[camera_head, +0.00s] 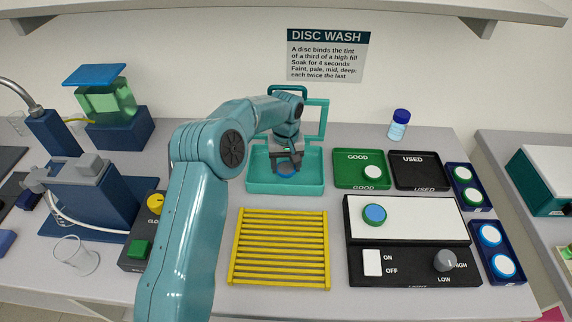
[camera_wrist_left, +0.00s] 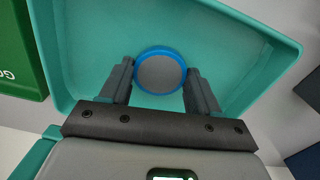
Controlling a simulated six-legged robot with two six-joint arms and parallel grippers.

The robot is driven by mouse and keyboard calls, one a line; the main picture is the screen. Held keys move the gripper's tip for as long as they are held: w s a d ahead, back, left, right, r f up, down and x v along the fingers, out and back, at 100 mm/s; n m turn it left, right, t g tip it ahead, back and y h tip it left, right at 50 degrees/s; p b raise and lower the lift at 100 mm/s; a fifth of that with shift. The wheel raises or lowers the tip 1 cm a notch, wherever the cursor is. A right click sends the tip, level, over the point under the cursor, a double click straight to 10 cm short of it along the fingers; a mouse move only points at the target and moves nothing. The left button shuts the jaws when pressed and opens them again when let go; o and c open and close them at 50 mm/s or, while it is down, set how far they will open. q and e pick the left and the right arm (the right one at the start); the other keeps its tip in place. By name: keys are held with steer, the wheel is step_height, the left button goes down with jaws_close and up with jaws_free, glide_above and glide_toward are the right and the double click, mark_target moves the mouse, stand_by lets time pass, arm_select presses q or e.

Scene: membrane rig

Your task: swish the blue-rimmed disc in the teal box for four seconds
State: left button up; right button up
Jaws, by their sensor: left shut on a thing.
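The teal box (camera_head: 258,185) stands at the back middle of the table, below the wall sign. My left gripper (camera_head: 287,165) reaches down into it from above, shut on the blue-rimmed disc (camera_head: 287,173). In the left wrist view the disc (camera_wrist_left: 160,72) shows a grey face and a bright blue rim, held between the two dark fingers of my left gripper (camera_wrist_left: 158,76). The teal box (camera_wrist_left: 80,45) surrounds it there. I cannot tell how deep any liquid in the box is. My right gripper is not in view.
A green GOOD tray (camera_head: 348,180) holding a green-rimmed disc and a black USED tray (camera_head: 420,172) stand right of the box. A yellow rack (camera_head: 279,248) lies in front. A switch panel (camera_head: 405,262) carries a blue-faced disc. A beaker (camera_head: 76,256) stands at left.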

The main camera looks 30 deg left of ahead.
mark_target(286, 168)
arm_select(q)
step_height(286, 168, up, 8)
steer(key=p, duration=0.5)
steer(key=shift+r, duration=0.2)
